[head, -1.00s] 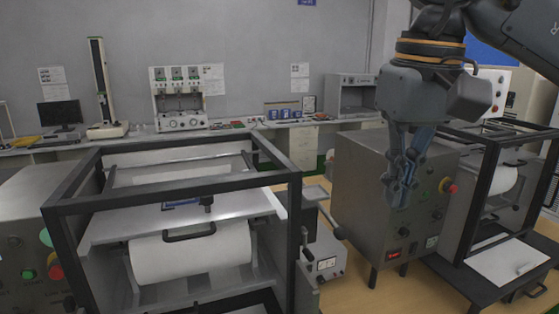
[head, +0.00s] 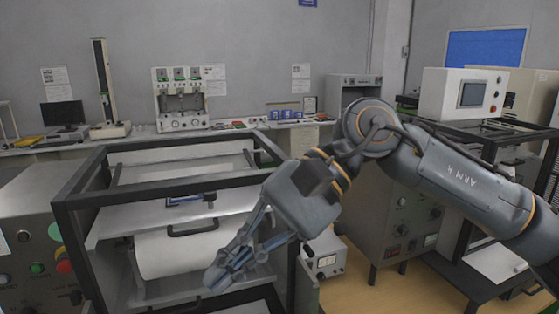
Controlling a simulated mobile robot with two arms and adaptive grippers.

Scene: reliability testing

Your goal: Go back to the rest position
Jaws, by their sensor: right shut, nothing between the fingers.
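My right gripper (head: 228,266) is shut and empty. It points down and to the left, in front of the large framed machine (head: 70,210) with the white roll (head: 165,255). My right arm comes in from the right edge and crosses the control box and the right side of the framed machine. Whether the gripper touches the machine's frame I cannot tell. My left gripper is not in view.
A grey control box (head: 405,215) and a second framed machine (head: 462,232) stand on the right. A control panel with buttons (head: 30,250) is at the left. A small box with a meter (head: 326,258) stands beside the framed machine. A bench (head: 80,142) runs along the back wall.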

